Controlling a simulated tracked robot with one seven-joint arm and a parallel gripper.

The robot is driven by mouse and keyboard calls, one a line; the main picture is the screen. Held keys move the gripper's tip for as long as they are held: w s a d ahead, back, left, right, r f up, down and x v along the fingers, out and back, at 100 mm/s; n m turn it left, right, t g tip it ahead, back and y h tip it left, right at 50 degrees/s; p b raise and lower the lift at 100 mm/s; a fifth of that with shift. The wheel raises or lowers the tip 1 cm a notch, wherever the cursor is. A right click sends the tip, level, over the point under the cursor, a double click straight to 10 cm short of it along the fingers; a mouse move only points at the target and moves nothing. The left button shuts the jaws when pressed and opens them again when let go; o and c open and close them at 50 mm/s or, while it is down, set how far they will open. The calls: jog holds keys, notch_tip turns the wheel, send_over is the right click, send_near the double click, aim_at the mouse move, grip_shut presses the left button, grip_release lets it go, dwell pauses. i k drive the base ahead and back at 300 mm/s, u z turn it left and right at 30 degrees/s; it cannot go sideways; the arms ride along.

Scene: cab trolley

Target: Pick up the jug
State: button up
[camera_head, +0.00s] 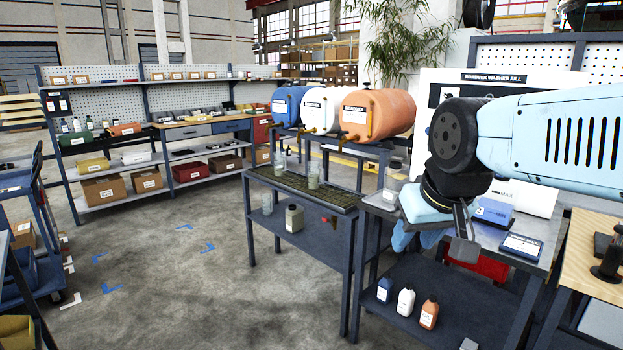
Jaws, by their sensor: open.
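Two clear jug-like vessels stand on the dark slatted top of a bench: one at the back (279,166) and one nearer its middle (313,177). Another clear vessel (267,203) stands on the shelf below, beside a grey-green can (294,218) with a pale label. I cannot tell which vessel is the task's jug. My gripper (461,240) hangs on the right over the metal worktop, open, with its fingers pointing down. It is well to the right of the vessels and touches none of them. My wrist hides part of the worktop.
Blue, white and orange barrels (374,115) with taps lie on a stand behind the bench. Small blue, white and orange bottles (405,302) stand on the shelf below my gripper. A blue-topped box and a scale (521,246) are on the worktop.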

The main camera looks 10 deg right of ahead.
aim_at(313, 167)
jog(key=z, duration=0.1)
jog(key=i, duration=1)
jog(key=u, duration=0.1)
